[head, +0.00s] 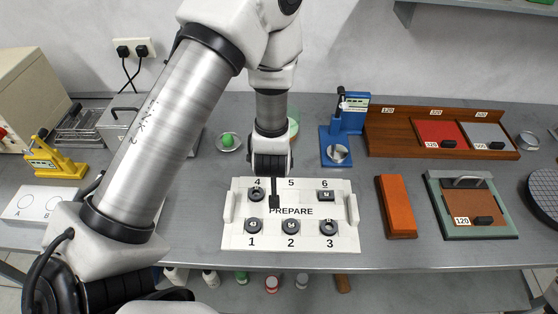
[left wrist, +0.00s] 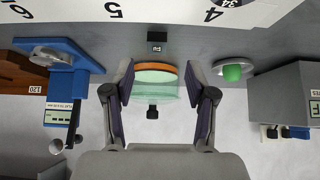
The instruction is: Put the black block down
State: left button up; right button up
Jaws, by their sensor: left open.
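The fingers are apart. I cannot tell whether the block rests on the board or is above it. My right gripper is not in view.
A round green-and-orange item (left wrist: 155,75) shows beyond the fingers. A green ball (head: 228,140) sits on a dish behind the board. A blue stand (head: 335,148) and an orange brick (head: 396,205) are on the right. Bare bench (head: 190,235) lies left of the board.

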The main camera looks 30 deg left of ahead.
pick_arm(q)
jog(key=p+x, duration=0.1)
jog(key=x, duration=0.1)
jog(key=p+x, duration=0.1)
jog(key=x, duration=0.2)
jog(key=shift+w+d, duration=0.15)
jog(key=shift+w, duration=0.25)
jog(key=shift+w+f, duration=0.1)
jog(key=shift+f, duration=0.15)
jog(key=shift+a+f, duration=0.15)
jog(key=shift+a, duration=0.15)
grip_shut()
jog(key=shift+d, duration=0.15)
